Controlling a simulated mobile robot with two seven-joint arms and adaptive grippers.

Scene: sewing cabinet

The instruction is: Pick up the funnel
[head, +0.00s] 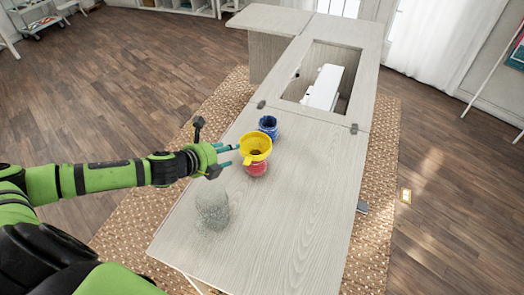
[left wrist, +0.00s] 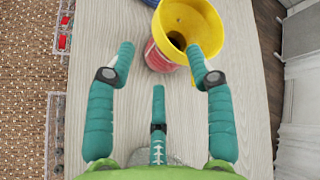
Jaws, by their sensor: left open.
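The yellow funnel (head: 255,144) is at the red jar (head: 256,169) on the cabinet top, its wide mouth up. It overlaps the jar's top, and I cannot tell whether its spout sits inside. In the left wrist view the funnel (left wrist: 205,18) is at the top, partly behind the right finger, with the red jar (left wrist: 157,58) beside and below it. My left gripper (head: 228,156) is open and empty, just left of the funnel, its fingers pointing toward it. In the wrist view the spread fingers (left wrist: 160,50) frame the red jar and the funnel's near edge. My right gripper is out of view.
A blue jar (head: 268,124) stands just behind the funnel. A clear speckled glass jar (head: 212,210) stands below my left gripper, toward the front. The cabinet top (head: 300,230) is clear at right and front. A white machine (head: 323,88) sits in the recessed opening behind.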

